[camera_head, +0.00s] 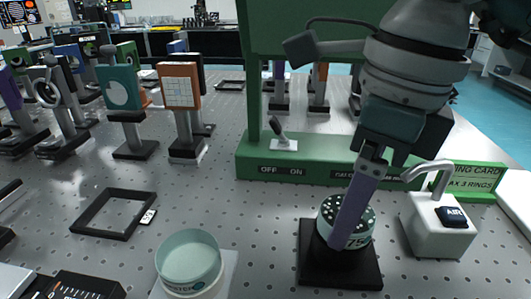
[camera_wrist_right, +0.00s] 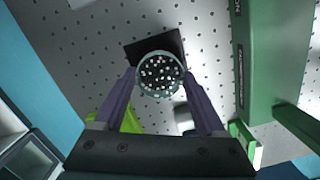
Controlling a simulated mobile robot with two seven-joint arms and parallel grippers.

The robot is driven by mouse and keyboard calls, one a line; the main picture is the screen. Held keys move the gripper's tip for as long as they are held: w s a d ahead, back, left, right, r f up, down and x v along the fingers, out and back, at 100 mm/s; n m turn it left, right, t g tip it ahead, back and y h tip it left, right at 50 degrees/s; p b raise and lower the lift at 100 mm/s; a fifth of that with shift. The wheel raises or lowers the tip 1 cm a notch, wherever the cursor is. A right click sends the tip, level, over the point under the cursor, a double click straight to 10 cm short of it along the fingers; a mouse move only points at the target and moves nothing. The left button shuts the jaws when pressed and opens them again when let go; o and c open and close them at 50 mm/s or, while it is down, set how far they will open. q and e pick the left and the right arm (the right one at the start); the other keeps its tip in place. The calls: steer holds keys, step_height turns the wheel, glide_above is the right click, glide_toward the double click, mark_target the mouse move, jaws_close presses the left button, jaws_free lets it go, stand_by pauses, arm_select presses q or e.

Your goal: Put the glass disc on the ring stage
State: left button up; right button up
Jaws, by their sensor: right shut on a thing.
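My right gripper (camera_head: 347,226) reaches down from the upper right, its purple fingers either side of a round piece (camera_head: 330,211) with a dark, white-dotted top and pale green rim. The wrist view shows this piece (camera_wrist_right: 160,75) between the fingertips (camera_wrist_right: 163,88), which are shut on it. It is on or just above a black square base (camera_head: 340,278); any gap is hidden. I cannot tell for sure whether it is the glass disc. A pale green round cup (camera_head: 188,254) stands on a white base at lower centre-left. I cannot tell for sure which stand is the ring stage.
A green frame (camera_head: 320,178) with OFF and ON labels stands behind. A white block with a hooked pipe (camera_head: 438,228) is close on the right, before a green sign (camera_head: 480,180). An empty black square frame (camera_head: 112,213) lies left. Several optic mounts (camera_head: 182,105) stand behind it.

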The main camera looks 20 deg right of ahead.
mark_target(363, 218)
steer(key=shift+r, duration=0.1)
steer(key=shift+a, duration=0.1)
steer(key=o, duration=1.1)
steer(key=shift+f, duration=0.25)
steer(key=shift+c, duration=0.2)
steer(key=o, duration=0.4)
steer(key=shift+r, duration=0.5)
steer(key=r, duration=0.3)
steer(key=r+p, duration=0.1)
steer(key=r, duration=0.3)
steer(key=s+d+r+p, duration=0.1)
steer(key=r, duration=0.3)
steer(key=shift+s+r, duration=0.1)
steer(key=shift+r, duration=0.1)
steer(key=shift+a, duration=0.1)
